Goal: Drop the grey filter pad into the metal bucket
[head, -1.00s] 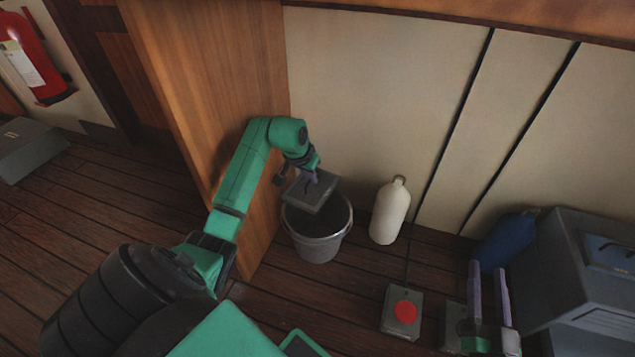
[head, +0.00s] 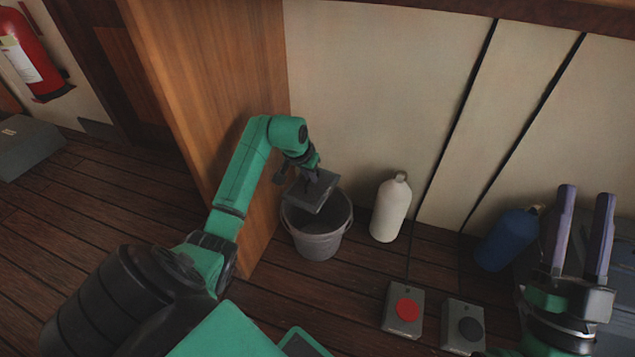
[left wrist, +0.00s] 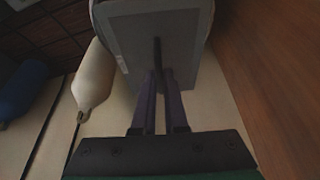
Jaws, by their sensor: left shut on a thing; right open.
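The grey filter pad (head: 314,192) is a flat square held over the mouth of the metal bucket (head: 317,244), which stands on the floor against the wall. My left gripper (head: 310,177) is shut on a raised part of the pad. In the left wrist view, the fingers (left wrist: 158,100) pinch a dark ridge on the pad (left wrist: 190,45), and the pad hides most of the bucket. My right gripper (head: 583,235) is open and empty at the right, its fingers pointing up.
A white bottle (head: 391,208) stands just right of the bucket. Two grey boxes, with a red button (head: 407,309) and a black button (head: 470,329), sit on the floor. A blue bottle (head: 505,239) is further right. A wooden panel (head: 210,90) rises left of the bucket.

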